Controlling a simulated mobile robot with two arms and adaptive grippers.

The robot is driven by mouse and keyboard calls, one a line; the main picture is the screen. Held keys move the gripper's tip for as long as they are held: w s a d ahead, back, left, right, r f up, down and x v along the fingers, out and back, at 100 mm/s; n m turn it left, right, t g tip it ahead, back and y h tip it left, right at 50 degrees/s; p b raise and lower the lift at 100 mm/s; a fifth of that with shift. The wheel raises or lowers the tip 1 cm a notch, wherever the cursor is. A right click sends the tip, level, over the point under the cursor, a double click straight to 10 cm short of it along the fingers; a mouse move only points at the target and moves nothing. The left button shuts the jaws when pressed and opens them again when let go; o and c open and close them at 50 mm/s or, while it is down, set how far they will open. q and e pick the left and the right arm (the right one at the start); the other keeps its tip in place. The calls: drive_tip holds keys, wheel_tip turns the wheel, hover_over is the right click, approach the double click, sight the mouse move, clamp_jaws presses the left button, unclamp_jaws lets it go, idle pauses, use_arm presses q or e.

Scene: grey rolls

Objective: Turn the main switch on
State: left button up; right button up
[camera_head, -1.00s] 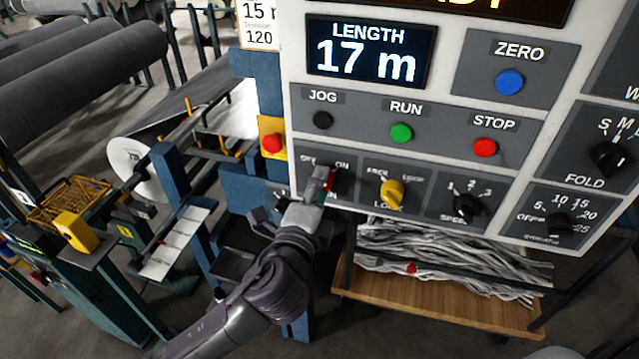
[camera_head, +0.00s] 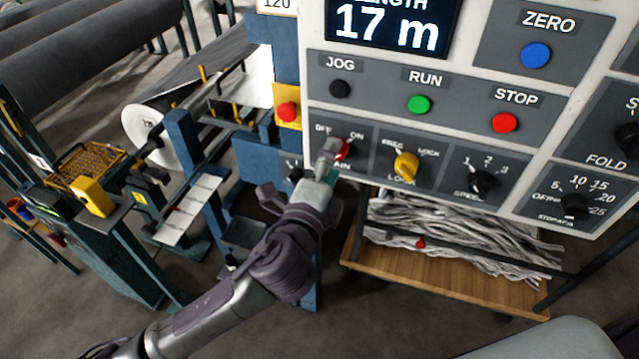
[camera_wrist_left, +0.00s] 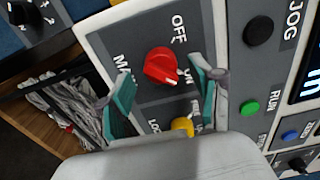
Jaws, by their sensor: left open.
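The main switch is a red round knob (camera_head: 343,149) on the grey lower-left plate of the control panel, with OFF and ON above it and MAIN below. In the left wrist view the knob (camera_wrist_left: 160,65) shows whole, and its white mark leans toward the ON label. My left gripper (camera_head: 327,162) is in front of the switch and partly hides it in the head view. In the left wrist view its teal-padded fingers (camera_wrist_left: 163,92) are spread, with the knob beyond and between them. They look clear of it. My right gripper is not in view.
A yellow knob (camera_head: 405,165) and a black speed knob (camera_head: 482,182) sit right of the switch. Jog, green run (camera_head: 419,105) and red stop (camera_head: 504,123) buttons are above. A red button on a yellow box (camera_head: 287,111) is close on the left. A wooden cart (camera_head: 450,284) stands below.

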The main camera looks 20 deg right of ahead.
use_arm(q)
drive_tip(key=v, duration=1)
drive_tip(key=shift+s+a, duration=0.2)
drive_tip(key=shift+w+f, duration=0.1)
